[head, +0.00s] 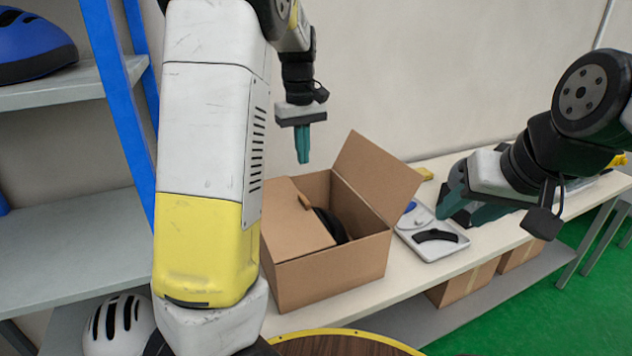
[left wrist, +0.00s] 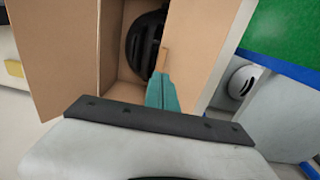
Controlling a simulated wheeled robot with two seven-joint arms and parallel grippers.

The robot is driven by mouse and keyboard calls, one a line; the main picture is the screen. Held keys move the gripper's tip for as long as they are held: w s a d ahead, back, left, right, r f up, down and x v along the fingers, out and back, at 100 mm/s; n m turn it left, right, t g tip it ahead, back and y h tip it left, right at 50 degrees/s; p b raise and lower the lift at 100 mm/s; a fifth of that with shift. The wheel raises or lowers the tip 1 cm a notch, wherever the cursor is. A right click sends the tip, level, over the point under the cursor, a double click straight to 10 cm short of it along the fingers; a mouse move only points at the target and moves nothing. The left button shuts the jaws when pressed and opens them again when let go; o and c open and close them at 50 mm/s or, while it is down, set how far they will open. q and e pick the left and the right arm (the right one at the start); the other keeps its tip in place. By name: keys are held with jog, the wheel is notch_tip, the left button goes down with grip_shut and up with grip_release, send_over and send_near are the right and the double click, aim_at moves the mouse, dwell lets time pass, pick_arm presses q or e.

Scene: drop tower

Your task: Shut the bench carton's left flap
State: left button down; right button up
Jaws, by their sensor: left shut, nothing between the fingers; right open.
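The open brown carton (head: 335,277) stands on the bench. Its left flap (head: 293,230) leans inward over the left part of the opening, with a small tab at its edge; I cannot tell whether it lies fully flat. In the left wrist view the flap (left wrist: 205,38) is on the right. The right flap (head: 378,178) stands up and outward. A black helmet (head: 331,226) is inside, partly hidden by the left flap. My left gripper (head: 303,160) is shut and empty, above the carton's back edge. My right gripper (head: 468,203) is open, right of the carton.
A white tray (head: 447,250) with a dark curved piece lies on the bench (head: 350,306) just right of the carton. A yellow object (head: 425,174) is behind it. Grey shelves with a blue post (head: 125,110) stand left. A round wood-topped surface (head: 335,345) is in front.

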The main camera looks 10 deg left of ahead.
aim_at(305, 198)
pick_arm(q)
notch_tip(305, 198, down, 10)
jog(key=shift+d+f, duration=0.1)
dwell(0.4)
